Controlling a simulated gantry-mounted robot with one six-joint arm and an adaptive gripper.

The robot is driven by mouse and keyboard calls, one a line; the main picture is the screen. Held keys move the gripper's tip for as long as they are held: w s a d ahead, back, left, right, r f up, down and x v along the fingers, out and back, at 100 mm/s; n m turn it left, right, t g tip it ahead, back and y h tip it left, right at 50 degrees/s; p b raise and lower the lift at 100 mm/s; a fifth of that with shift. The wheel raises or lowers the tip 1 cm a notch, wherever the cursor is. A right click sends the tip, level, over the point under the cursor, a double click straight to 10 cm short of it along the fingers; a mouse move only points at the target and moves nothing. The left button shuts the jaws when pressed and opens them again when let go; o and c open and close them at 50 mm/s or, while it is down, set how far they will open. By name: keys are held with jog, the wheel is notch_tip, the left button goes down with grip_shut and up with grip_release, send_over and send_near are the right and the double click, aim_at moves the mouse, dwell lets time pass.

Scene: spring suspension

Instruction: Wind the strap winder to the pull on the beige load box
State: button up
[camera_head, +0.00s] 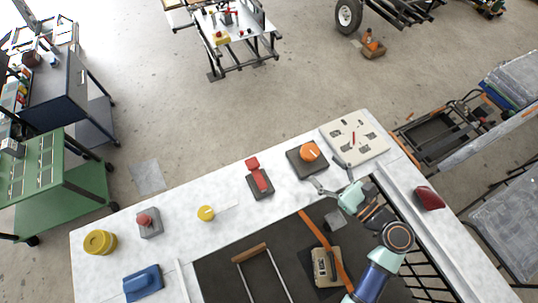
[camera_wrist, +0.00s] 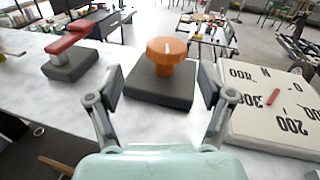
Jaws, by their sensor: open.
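The strap winder appears to be the round orange knob (camera_head: 310,151) on a dark square base (camera_head: 297,161). In the wrist view the knob (camera_wrist: 166,52) carries a short pale mark on top and stands upright between and beyond my fingers. My gripper (camera_head: 329,178) is open and empty, with its fingers (camera_wrist: 160,88) apart in front of the base; I see no contact. A beige box (camera_head: 321,265) with a dark marking, likely the load box, sits low in the head view, partly beside an orange strap (camera_head: 327,241). Its marking is too small to read.
A pale dial board (camera_head: 345,151) with a red needle and numbers, including 200 and 300, stands right of the knob. A red lever (camera_head: 254,165) is to its left. A yellow knob (camera_head: 206,213) and red button (camera_head: 145,219) are farther left.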

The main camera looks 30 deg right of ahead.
aim_at(317, 157)
jog(key=shift+s+d+m+t, duration=0.3)
jog(key=shift+d+m, duration=0.15)
jog(key=shift+m, duration=0.25)
jog(key=w, duration=0.5)
jog(key=w+a, duration=0.1)
jog(key=w, duration=0.1)
jog(key=shift+w+a+p, duration=0.1)
jog(key=shift+w+p, duration=0.25)
jog(key=shift+w, duration=0.05)
jog(key=shift+c, duration=0.2)
